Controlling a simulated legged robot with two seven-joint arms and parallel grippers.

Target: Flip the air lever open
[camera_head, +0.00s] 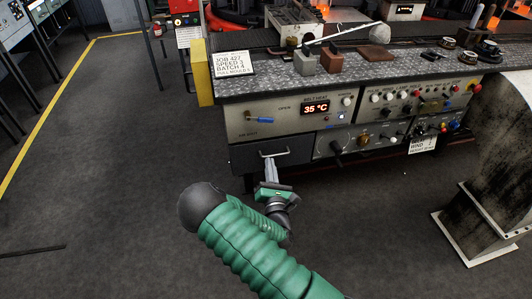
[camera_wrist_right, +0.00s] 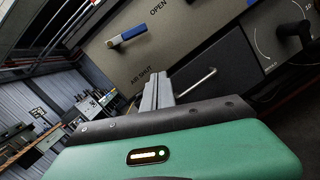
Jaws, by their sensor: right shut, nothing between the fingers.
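The air lever (camera_head: 264,120) has a blue handle and sits on the left of the beige front panel. It points right from its pivot, below the word OPEN. It also shows in the right wrist view (camera_wrist_right: 128,36), between the words OPEN and AIR SHUT. My right gripper (camera_head: 268,163) is shut and empty. It is below the lever and apart from it, in front of the dark drawer. In the right wrist view its closed fingers (camera_wrist_right: 158,85) point up toward the panel. My left gripper is in neither view.
The drawer's metal handle (camera_head: 274,154) is close to my right fingertips; I cannot tell if they touch. A 35 °C display (camera_head: 316,108) and several knobs are to the right. Moulds stand on the counter (camera_head: 250,87). A worn grey machine (camera_head: 495,150) stands at right.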

